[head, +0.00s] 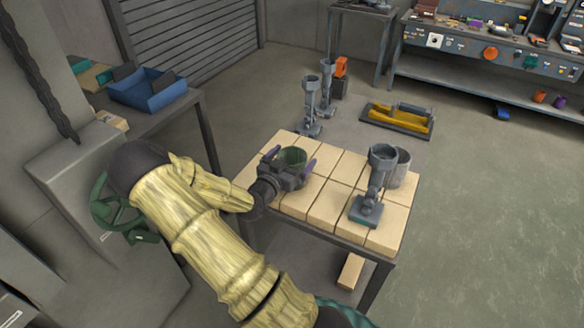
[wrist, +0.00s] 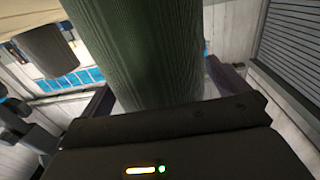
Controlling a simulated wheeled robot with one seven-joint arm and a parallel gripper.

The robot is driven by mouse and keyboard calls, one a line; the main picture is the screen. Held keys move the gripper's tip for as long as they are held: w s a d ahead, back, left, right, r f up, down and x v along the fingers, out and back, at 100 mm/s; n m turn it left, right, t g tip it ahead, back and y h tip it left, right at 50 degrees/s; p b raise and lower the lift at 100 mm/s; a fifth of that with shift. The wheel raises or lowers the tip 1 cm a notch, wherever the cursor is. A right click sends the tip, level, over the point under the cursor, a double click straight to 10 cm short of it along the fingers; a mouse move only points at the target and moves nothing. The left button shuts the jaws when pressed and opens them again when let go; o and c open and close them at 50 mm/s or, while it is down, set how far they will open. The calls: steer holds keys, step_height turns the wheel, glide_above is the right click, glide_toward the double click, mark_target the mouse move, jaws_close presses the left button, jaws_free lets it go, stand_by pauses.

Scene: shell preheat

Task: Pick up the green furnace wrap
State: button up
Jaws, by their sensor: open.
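My gripper (head: 289,160) is open, with one purple-tipped finger on each side of the wrap. The fingers also show on both sides of it in the wrist view (wrist: 165,90). I cannot tell whether either finger touches the wrap.
A grey cup-topped stand (head: 368,208) and a grey cylinder (head: 402,170) stand to the right on the brick table (head: 327,208). More grey stands (head: 310,100) rise behind. A yellow tray (head: 400,119) lies farther back. A blue bin (head: 150,92) sits on the left bench.

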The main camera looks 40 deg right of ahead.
steer(key=shift+c, duration=0.4)
steer(key=c, duration=0.9)
step_height(320, 180, up, 10)
steer(key=shift+b, duration=0.5)
